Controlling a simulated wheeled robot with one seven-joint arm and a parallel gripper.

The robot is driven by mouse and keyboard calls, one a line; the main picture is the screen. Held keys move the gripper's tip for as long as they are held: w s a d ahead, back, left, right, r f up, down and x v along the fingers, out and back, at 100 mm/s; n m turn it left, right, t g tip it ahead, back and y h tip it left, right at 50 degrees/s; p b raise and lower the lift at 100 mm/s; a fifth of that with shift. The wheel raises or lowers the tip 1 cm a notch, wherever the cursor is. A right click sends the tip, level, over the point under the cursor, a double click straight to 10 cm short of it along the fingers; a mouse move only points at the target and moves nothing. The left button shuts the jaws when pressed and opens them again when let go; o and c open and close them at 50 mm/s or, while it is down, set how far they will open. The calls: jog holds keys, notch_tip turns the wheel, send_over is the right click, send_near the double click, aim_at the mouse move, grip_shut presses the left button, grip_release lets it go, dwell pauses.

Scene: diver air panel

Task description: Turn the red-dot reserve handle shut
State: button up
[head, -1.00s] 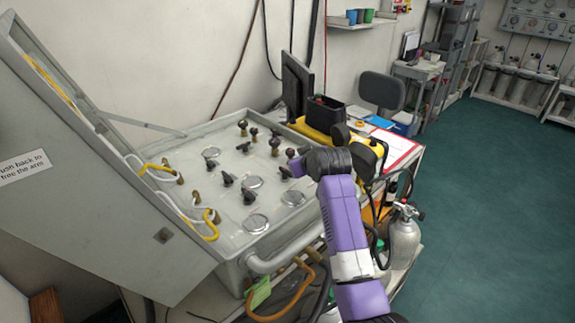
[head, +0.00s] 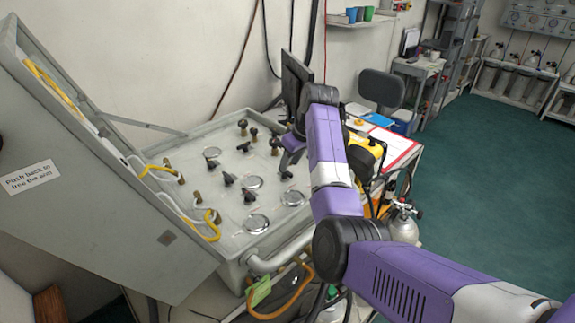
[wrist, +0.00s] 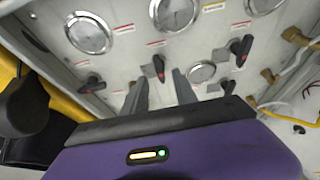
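The air panel (head: 225,225) lies in an open grey case, with several black handles and round gauges. In the wrist view, a black handle with a red mark (wrist: 158,68) stands just beyond and between my fingertips. Another handle with a red mark (wrist: 240,48) is to its right, and a third black handle (wrist: 92,84) is to the left. I cannot tell which is the reserve handle. My gripper (wrist: 159,82) is open, its two fingers apart and apparently empty. In the head view my gripper (head: 288,160) is over the panel's right side, partly hidden by my wrist.
The raised case lid (head: 85,190) stands at the left with a push-back label. Yellow and white hoses (head: 205,225) run along the panel's left side. A black-and-yellow case (head: 365,150) and a grey cylinder (head: 405,225) are to the right. Open floor lies at far right.

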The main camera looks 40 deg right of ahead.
aim_at(288, 172)
jog(key=shift+x, duration=1.6)
jog(key=shift+c, duration=0.2)
grip_shut()
